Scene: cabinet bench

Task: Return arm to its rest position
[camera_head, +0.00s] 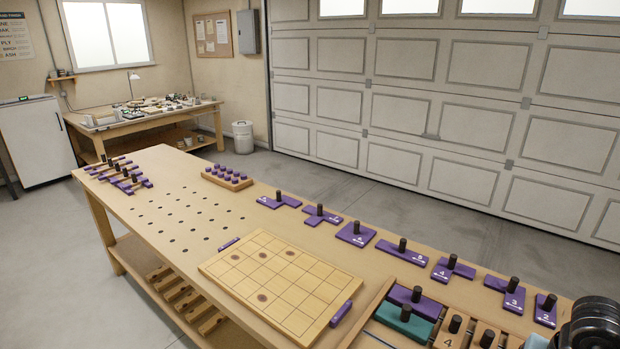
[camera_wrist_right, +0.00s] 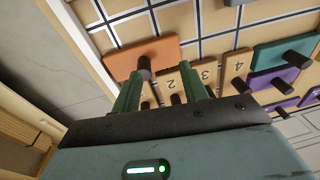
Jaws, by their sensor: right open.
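My right gripper (camera_wrist_right: 162,88) shows in the right wrist view. Its two green fingers are apart, with nothing held between them. Beyond the fingers are an orange piece (camera_wrist_right: 160,53) with a dark peg and wooden number tiles (camera_wrist_right: 206,76). The orange piece lies over part of a dark-lined grid; I cannot tell whether the fingers touch anything. In the head view, a dark part of my right arm (camera_head: 592,325) shows at the lower right corner, and the fingers are out of that picture. My left gripper is not in view.
A workbench (camera_head: 165,165) carries a gridded board (camera_head: 285,275) and a row of purple pegged pieces such as one (camera_head: 355,234). A wooden tray holds a teal piece (camera_head: 404,322) and number tiles. Clamps (camera_head: 122,178) lie at the far left end.

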